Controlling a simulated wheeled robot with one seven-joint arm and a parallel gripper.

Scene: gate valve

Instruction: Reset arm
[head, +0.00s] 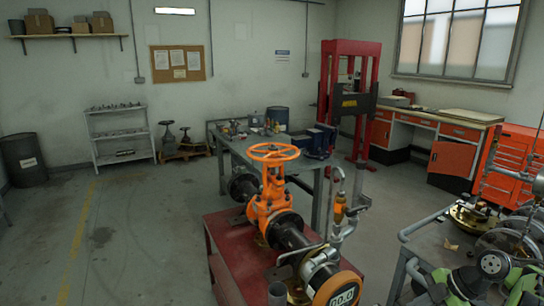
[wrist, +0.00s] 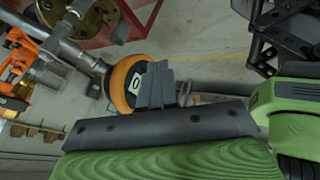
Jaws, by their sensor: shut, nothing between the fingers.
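My gripper (wrist: 156,84) shows in the wrist view with its dark fingers together and nothing between them. It points toward the orange-rimmed pipe end (wrist: 124,82), which lies beyond the fingertips and is partly covered by them. Green and grey links of my arm (head: 490,268) fill the lower right of the head view; my fingertips cannot be made out there. The orange gate valve (head: 270,205) with its orange handwheel (head: 274,152) stands upright on a red stand (head: 228,262) in the head view, apart from my arm.
A grey workbench (head: 240,148) with tools stands behind the valve. A red press (head: 350,95) and red cabinets (head: 455,150) are farther back. A grey table (head: 425,245) with metal parts is close to my arm at right. Floor at left is clear.

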